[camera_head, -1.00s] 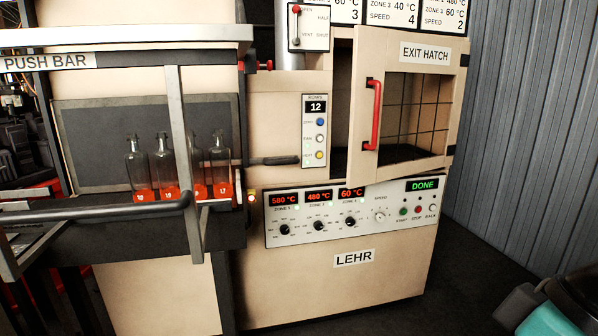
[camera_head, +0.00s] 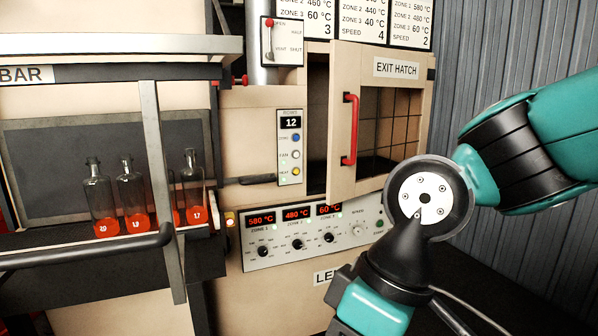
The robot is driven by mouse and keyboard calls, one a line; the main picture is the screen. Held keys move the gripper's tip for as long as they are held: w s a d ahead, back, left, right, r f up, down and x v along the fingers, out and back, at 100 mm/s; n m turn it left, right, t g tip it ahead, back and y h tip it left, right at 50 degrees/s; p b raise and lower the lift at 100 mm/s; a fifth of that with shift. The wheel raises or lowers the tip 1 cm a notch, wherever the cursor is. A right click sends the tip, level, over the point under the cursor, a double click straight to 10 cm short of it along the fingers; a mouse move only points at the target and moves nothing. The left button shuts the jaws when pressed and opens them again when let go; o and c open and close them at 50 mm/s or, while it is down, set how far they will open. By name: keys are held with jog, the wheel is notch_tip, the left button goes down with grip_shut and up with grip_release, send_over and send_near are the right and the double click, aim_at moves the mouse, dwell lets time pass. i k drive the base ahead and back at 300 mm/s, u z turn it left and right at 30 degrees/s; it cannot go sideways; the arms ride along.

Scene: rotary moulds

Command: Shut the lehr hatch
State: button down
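The lehr's exit hatch (camera_head: 343,75) is a beige door with a dark gridded window and a label. It stands ajar, with a dark gap (camera_head: 317,130) along its left edge. Its upright red handle (camera_head: 350,130) is near that left edge, and nothing touches it. My teal and black arm reaches in from the right, in front of and below the hatch. My gripper is not visible; the arm's lower part runs out at the bottom edge.
The lehr's control panel (camera_head: 262,260) is below the hatch, its right part hidden by my arm. At left, a push bar frame (camera_head: 160,180) stands before several bottles with red bases (camera_head: 134,219). A dark bar (camera_head: 245,181) sticks out left of the gap. A corrugated wall (camera_head: 480,50) rises at right.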

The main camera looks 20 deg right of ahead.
aim_at(353, 65)
jog(key=u, duration=0.05)
jog(key=i, duration=0.7)
jog(key=z, duration=0.85)
jog(key=i, duration=0.75)
jog(key=z, duration=0.8)
